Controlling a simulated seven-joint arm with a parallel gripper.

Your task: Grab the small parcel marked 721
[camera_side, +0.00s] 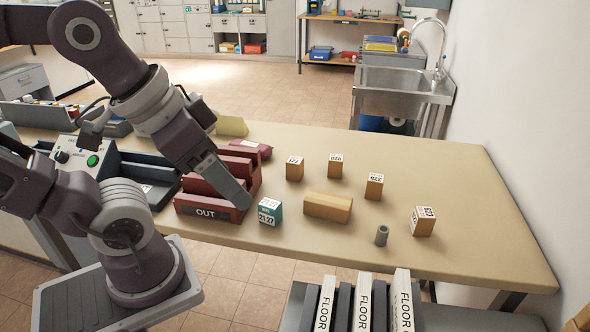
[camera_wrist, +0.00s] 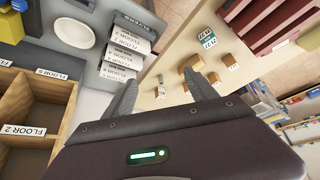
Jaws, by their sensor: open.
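Several small tan parcels with white number labels stand apart on the beige table in the side view. The back left one (camera_side: 294,170) has a label that may read 721, but it is too small to be sure. Others are the back middle parcel (camera_side: 335,167), the middle right parcel (camera_side: 374,188) and the front right parcel (camera_side: 422,225); their numbers are unclear. My gripper (camera_side: 242,200) hangs over the red OUT tray, left of the parcels. In the wrist view my gripper (camera_wrist: 164,92) shows two spread fingers with nothing held between them.
A teal cube (camera_side: 269,215), a plain tan block (camera_side: 328,207) and a grey cylinder (camera_side: 382,236) stand along the table's front. The red OUT tray (camera_side: 207,212) is at left. FLOOR-labelled slots (camera_side: 362,305) adjoin the front edge. The table's right side is clear.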

